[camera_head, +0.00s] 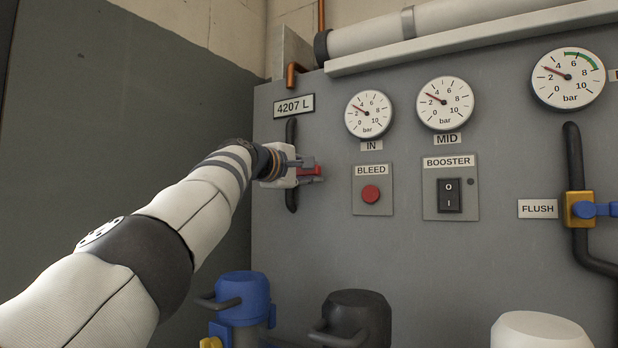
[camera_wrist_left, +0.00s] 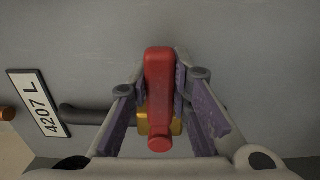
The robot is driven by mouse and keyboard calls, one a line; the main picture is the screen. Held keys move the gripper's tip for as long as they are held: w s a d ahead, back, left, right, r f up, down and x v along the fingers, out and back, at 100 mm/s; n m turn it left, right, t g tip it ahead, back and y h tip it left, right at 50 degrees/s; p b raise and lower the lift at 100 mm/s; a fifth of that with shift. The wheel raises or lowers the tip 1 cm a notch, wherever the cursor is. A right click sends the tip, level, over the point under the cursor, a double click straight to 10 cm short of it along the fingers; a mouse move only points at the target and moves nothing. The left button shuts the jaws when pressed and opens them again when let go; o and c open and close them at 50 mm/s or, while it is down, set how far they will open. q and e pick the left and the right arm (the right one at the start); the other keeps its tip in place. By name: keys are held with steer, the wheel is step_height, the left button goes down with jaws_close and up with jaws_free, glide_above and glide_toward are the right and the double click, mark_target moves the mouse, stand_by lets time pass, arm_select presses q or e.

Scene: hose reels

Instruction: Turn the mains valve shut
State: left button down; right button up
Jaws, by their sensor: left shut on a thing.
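The mains valve has a red lever handle (camera_wrist_left: 160,85) on a brass body (camera_wrist_left: 150,122), set in a dark vertical pipe (camera_head: 291,200) under the 4207 L plate. The lever lies across the pipe; in the head view the red handle (camera_head: 309,171) points right, partly hidden by my gripper. My left gripper (camera_head: 304,167) is shut on the red handle. In the left wrist view its two fingers (camera_wrist_left: 163,97) stand on either side of the lever. The brass body is hidden behind my gripper in the head view. My right gripper is not in view.
The grey panel carries gauges (camera_head: 369,114), a red BLEED button (camera_head: 370,194), a BOOSTER switch (camera_head: 449,195) and a blue-handled FLUSH valve (camera_head: 581,209) to the right. Blue (camera_head: 243,297), black (camera_head: 357,312) and white (camera_head: 540,330) housings stand below. A dark wall is at left.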

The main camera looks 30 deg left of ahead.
arm_select(q)
steer(key=shift+f+m, duration=0.2)
steer(key=shift+m, duration=0.1)
steer(key=c, duration=1.4)
jaws_free()
steer(key=shift+c, duration=0.2)
steer(key=s+a, duration=0.1)
steer(key=s, duration=1.1)
